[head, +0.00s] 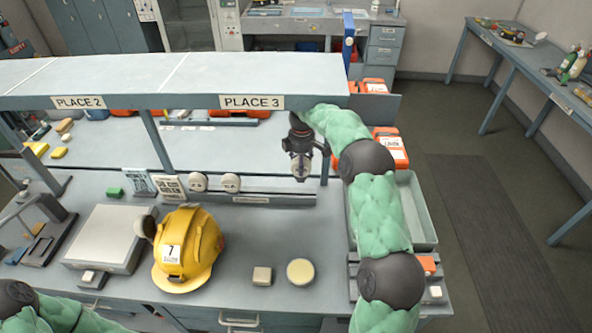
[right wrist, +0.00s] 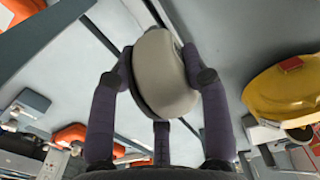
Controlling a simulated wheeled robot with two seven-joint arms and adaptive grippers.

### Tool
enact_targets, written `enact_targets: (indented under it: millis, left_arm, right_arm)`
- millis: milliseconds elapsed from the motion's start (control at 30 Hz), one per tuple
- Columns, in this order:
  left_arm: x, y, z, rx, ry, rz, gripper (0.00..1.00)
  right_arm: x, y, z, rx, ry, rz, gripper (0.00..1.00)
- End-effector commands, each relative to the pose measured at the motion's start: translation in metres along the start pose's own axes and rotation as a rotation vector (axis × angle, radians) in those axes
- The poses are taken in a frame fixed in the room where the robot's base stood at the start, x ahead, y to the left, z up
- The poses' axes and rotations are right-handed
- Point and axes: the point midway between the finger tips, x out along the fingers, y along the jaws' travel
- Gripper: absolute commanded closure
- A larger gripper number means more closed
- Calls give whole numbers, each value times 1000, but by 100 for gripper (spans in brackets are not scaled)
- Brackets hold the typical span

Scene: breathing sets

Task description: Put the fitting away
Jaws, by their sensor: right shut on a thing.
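My right gripper (head: 301,172) hangs under the right end of the overhead shelf, above the back part of the bench. In the right wrist view my right gripper (right wrist: 160,85) is shut on a round, beige-grey fitting (right wrist: 168,72) with a dark rim, held between its fingers. In the head view the fitting is mostly hidden by the gripper. Two similar round pieces (head: 197,181) (head: 229,182) stand side by side at the back of the bench, left of the gripper. My left arm shows only at the lower left; its gripper is out of view.
The overhead shelf (head: 200,75) carries PLACE 2 and PLACE 3 labels. A yellow helmet (head: 190,255), a small beige block (head: 262,275) and a pale round disc (head: 300,271) are on the bench. A grey bin (head: 424,215) stands right, beside my right arm. Bench surface below the gripper is clear.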

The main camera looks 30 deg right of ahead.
Motion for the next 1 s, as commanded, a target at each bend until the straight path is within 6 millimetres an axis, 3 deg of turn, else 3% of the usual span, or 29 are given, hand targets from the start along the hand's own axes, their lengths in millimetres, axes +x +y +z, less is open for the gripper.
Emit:
enact_targets:
  millis: [467,1000]
  left_arm:
    - [3,-1,0,0,0,0,60]
    - [36,-13,-1,0,-1,0,60]
  right_arm:
    - [0,2,1,3,2,7,82]
    - [42,1,1,1,1,3,82]
